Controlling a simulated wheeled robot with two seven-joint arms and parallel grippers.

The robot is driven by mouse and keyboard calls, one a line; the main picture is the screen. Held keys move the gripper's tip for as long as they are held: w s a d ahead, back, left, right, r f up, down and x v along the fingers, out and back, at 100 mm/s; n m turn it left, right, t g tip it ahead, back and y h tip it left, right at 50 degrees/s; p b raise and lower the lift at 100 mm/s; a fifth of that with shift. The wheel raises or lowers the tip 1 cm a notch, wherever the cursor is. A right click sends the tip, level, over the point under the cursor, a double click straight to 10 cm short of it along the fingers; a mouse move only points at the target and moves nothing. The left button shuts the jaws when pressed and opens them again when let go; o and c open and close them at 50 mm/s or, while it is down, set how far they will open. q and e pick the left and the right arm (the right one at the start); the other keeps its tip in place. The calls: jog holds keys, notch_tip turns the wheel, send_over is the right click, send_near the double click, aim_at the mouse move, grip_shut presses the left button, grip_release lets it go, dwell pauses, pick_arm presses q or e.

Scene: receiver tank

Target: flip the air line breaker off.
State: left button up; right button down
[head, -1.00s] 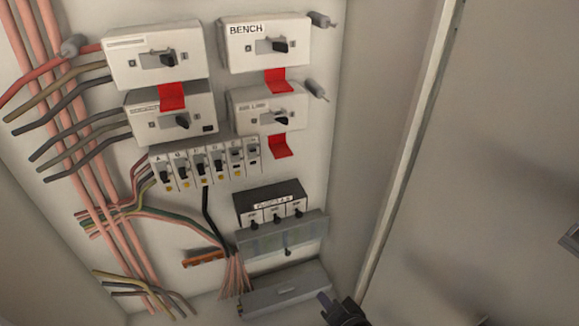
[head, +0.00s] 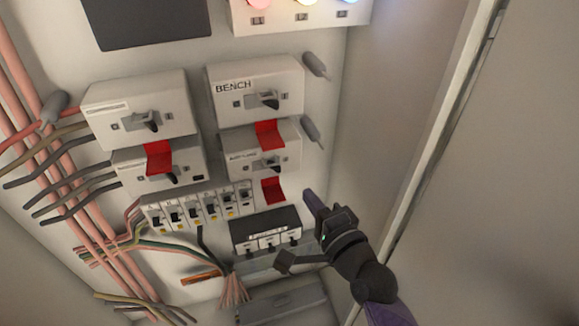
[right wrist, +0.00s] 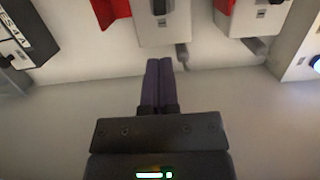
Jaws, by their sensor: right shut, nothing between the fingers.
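The air line breaker (head: 285,157) is a white box below the one marked BENCH (head: 287,82), with a faint label that seems to read AIR LINE. Its dark lever is partly visible below a red flap (head: 269,135); another red flap (head: 273,190) hangs under the box. In the right wrist view the breaker (right wrist: 178,32) is at top centre, its black lever partly cut off. My right gripper (head: 309,196) is shut and empty, below and to the right of the breaker. Its purple fingers (right wrist: 158,64) point towards the box, apart from it. My left gripper is not in view.
Two more switch boxes (head: 142,107) stand on the left, above a row of small breakers (head: 198,210). A black fuse block (head: 265,230) sits below. Grey cable stubs (head: 312,129) stick out right of the boxes. The cabinet's right wall (head: 400,110) is bare.

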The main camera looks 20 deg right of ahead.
aim_at(282, 161)
jog(key=w, duration=0.2)
jog(key=w+a, duration=0.1)
jog(key=w, duration=0.5)
jog(key=shift+w+a, duration=0.25)
jog(key=shift+a, duration=0.05)
